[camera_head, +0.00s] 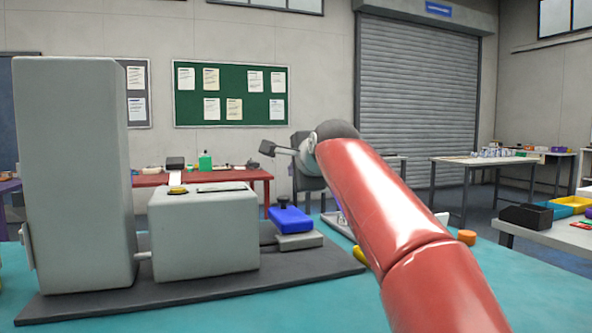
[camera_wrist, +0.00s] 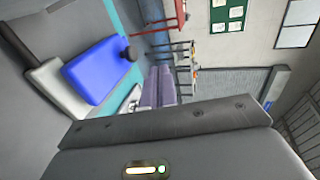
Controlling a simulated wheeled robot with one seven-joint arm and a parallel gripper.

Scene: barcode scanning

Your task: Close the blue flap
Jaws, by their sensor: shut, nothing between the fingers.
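The blue flap (camera_head: 290,220) is a flat blue block with a dark knob (camera_head: 283,202) on top. It sits over a light grey base (camera_head: 300,241) to the right of the grey box; whether a gap remains under it is hard to tell. In the wrist view, the blue flap (camera_wrist: 97,72) lies at upper left with its knob (camera_wrist: 130,53) at the right end, beside the pale base (camera_wrist: 57,90). My gripper (camera_wrist: 170,122) shows as a dark grey bar across the bottom of the wrist view, shut and empty, apart from the flap. In the head view my red arm hides most of it.
A tall grey cabinet (camera_head: 72,170) and a grey box (camera_head: 203,235) with a yellow button stand on a dark plate (camera_head: 190,298) on the teal table (camera_head: 340,305). An orange round object (camera_head: 467,237) sits right of my arm. A red table (camera_head: 150,180) stands behind.

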